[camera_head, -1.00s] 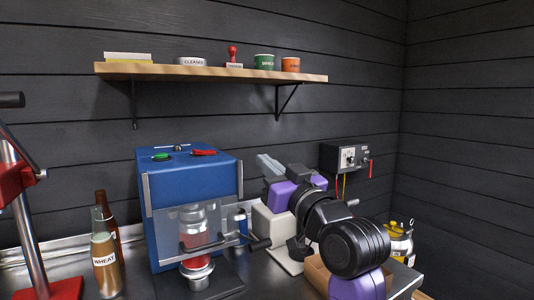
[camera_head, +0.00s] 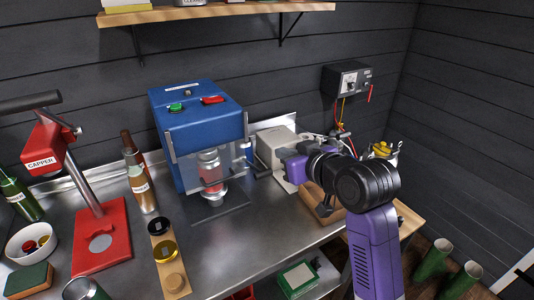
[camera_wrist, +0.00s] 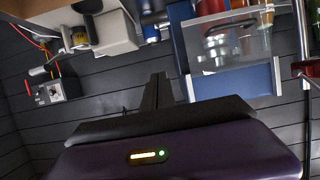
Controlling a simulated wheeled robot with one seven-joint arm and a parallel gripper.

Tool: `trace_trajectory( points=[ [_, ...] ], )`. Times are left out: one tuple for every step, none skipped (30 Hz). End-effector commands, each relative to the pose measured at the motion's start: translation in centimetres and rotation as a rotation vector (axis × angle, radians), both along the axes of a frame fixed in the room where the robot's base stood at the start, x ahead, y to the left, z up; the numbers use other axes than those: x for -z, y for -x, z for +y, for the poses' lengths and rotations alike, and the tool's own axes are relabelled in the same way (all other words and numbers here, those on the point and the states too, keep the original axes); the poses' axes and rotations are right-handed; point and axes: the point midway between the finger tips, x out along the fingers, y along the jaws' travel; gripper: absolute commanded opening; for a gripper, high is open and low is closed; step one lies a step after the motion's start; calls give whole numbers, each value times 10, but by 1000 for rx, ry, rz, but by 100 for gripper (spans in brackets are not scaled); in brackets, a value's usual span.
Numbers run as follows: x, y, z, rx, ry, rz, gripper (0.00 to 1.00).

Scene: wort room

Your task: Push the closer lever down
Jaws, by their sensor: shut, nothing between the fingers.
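No part in view is labelled "closer". At the left of the head view stands a red press marked CAPPER (camera_head: 42,157), with a long black lever (camera_head: 30,102) sticking out near its top. A blue machine (camera_head: 198,122) stands in the middle; a silver and red can-like piece (camera_head: 211,172) is behind its clear guard, and a black handle (camera_head: 262,174) sticks out at its right. My gripper (camera_wrist: 158,88) is shut and empty in the wrist view. In the head view it is partly hidden by my arm, right of the blue machine and apart from both levers.
Two bottles (camera_head: 142,188) stand between the press and blue machine. A wooden strip with caps (camera_head: 168,258) lies in front. A grey box (camera_head: 272,150) and wall control box (camera_head: 346,80) are near my arm. The steel bench's front middle (camera_head: 255,225) is clear.

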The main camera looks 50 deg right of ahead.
Motion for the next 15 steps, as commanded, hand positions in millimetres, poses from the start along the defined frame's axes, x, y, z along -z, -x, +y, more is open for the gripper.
trace_trajectory(
  points=[
    [10, 1, 8, -15, -10, 29, 0],
    [12, 1, 8, -15, -11, 39, 0],
    [14, 1, 8, -16, -14, 48, 0],
    [16, 1, 8, -16, -16, 53, 0],
    [17, -1, 8, -17, -17, 55, 0],
    [19, -4, 7, -17, -17, 56, 0],
    [20, -6, 6, -18, -18, 56, 0],
    [22, -10, 5, -18, -18, 57, 0],
    [24, -15, 4, -18, -17, 57, 0],
    [26, -19, 3, -18, -18, 57, 0],
    [28, -24, 1, -17, -17, 58, 0],
    [31, -31, -1, -17, -17, 58, 0],
    [33, -36, -3, -17, -17, 57, 0],
    [35, -41, -4, -18, -16, 57, 0],
    [38, -48, -6, -17, -15, 57, 0]
  ],
)
